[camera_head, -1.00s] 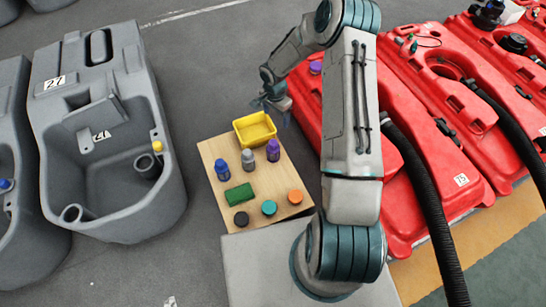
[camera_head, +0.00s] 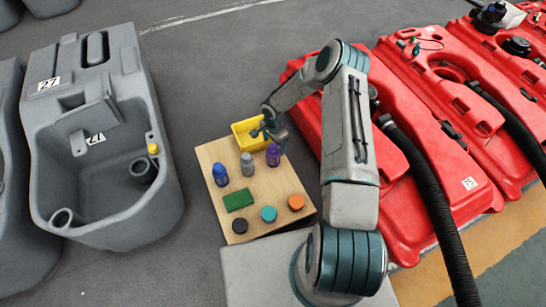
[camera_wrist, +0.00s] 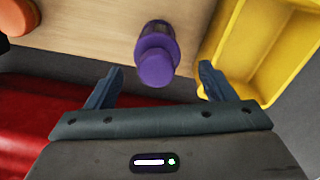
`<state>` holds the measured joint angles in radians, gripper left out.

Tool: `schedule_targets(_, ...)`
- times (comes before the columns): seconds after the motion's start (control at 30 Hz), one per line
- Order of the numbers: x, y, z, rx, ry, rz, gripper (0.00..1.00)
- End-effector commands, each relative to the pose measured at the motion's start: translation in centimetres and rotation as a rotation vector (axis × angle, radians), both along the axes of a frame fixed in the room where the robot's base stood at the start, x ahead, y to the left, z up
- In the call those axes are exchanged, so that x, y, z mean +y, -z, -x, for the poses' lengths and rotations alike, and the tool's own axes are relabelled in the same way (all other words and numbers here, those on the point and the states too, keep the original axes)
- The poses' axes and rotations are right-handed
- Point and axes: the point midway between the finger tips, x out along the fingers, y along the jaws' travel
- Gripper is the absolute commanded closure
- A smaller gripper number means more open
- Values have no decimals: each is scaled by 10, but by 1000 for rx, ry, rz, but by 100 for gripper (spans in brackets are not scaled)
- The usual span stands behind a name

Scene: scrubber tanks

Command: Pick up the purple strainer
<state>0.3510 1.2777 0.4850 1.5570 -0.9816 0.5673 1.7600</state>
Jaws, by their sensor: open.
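The purple strainer (camera_head: 273,155) looks like a small upright bottle-shaped piece with a wide round purple top. It stands on the wooden board (camera_head: 205,160), near the yellow bin (camera_head: 240,139). My gripper (camera_head: 268,133) is just above and behind it in the head view, by the bin. In the wrist view the strainer (camera_wrist: 156,62) lies ahead of and between the two spread fingers of my gripper (camera_wrist: 160,75). The fingers are open and empty, and I see no contact with the strainer. Its lower body is partly hidden under its top there.
A grey bottle (camera_head: 247,164) and a blue bottle (camera_head: 220,175) stand left of the strainer. A green block (camera_head: 238,200) and black, teal and orange discs lie nearer. Red tanks (camera_head: 425,160) stand right, a grey tank (camera_head: 95,215) left.

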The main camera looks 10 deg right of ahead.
Motion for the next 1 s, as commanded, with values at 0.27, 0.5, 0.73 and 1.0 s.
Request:
schedule_targets(0.27,5,40,6,1,1,-2,24)
schedule_targets(0.5,5,41,6,0,0,-1,24)
schedule_targets(0.73,5,41,6,1,0,0,72)
schedule_targets(1.0,5,40,6,1,0,0,72)
